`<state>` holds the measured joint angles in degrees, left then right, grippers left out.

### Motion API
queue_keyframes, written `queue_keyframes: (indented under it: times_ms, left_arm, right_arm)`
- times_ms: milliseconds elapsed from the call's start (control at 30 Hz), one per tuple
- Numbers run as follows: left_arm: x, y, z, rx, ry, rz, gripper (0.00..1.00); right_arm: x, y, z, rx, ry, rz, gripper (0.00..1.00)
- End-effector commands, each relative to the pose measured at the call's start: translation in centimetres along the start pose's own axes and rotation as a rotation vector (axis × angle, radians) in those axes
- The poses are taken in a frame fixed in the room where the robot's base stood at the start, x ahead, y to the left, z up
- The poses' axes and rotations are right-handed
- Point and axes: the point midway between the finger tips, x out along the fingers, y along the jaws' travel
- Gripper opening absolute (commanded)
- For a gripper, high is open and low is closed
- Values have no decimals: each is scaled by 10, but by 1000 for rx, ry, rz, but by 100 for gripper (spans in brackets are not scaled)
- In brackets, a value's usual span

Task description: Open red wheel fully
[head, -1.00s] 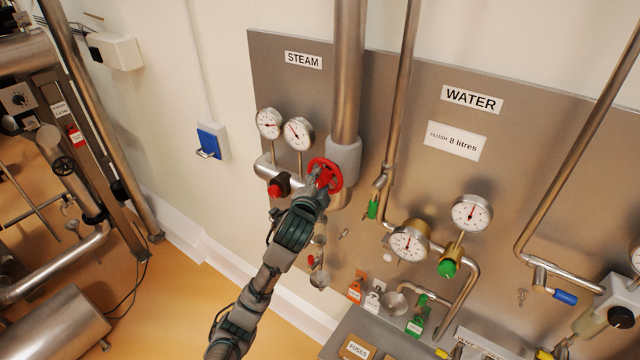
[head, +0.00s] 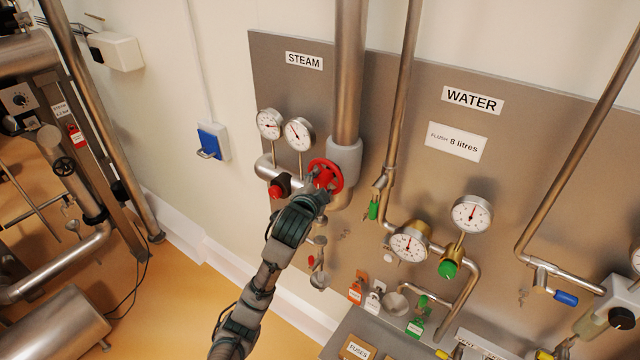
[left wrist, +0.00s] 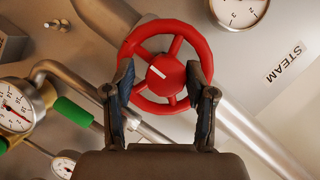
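The red wheel (head: 326,175) is a spoked handwheel on the steam pipe, below the STEAM label. It shows large in the left wrist view (left wrist: 167,28), with a white mark on its hub. My left gripper (head: 320,190) is right at the wheel in the head view. In the left wrist view my left gripper (left wrist: 163,88) has its two fingers spread apart, one on each side of the wheel's lower part. Whether the fingertips touch the rim cannot be told. My right gripper is not in view.
A red knob (head: 279,187) sits just left of the wheel, with two gauges (head: 299,133) above it. Water pipes, gauges (head: 472,214) and a green knob (head: 448,269) are to the right. A bench with coloured tags (head: 415,327) is below.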

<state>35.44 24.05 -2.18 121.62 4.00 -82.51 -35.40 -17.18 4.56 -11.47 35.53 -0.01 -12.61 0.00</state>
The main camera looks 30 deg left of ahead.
Motion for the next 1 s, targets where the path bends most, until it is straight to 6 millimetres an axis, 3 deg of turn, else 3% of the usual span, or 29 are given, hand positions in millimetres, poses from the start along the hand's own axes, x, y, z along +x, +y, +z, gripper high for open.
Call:
queue_keyframes:
  times_ms: [433, 800, 1000]
  left_arm:
    - [-11, -4, -1, 0, 6, -11, 67]
    - [-88, -2, 0, 1, 5, -8, 67]
    - [-113, -1, 1, 0, 2, -5, 67]
  right_arm:
    - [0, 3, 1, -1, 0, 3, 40]
    - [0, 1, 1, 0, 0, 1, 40]
    - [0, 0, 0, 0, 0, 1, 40]
